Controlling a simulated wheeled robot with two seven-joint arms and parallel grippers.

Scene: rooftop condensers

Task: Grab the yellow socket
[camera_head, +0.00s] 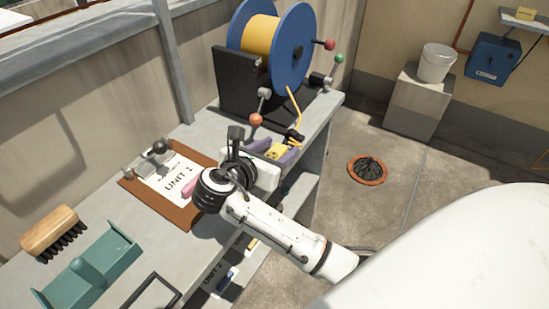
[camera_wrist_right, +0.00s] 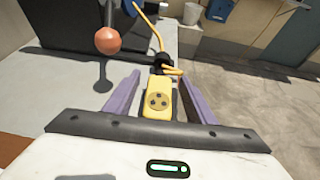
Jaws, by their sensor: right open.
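The yellow socket (camera_head: 277,152) lies on the grey workbench near its right edge, on the end of a yellow cord. In the right wrist view the yellow socket (camera_wrist_right: 158,98) shows its round face with dark holes, between the two purple fingers. My right gripper (camera_head: 272,151) is open around the socket, with a gap on each side. In the right wrist view the right gripper (camera_wrist_right: 153,93) has its fingers apart. My left gripper is not in view.
A blue cable reel (camera_head: 294,52) with yellow cord stands behind the socket on a black stand (camera_head: 238,88). A red-orange ball knob (camera_wrist_right: 107,40) is close to the left finger. A clipboard (camera_head: 150,200), a brush (camera_head: 52,232) and a teal holder (camera_head: 90,268) occupy the bench.

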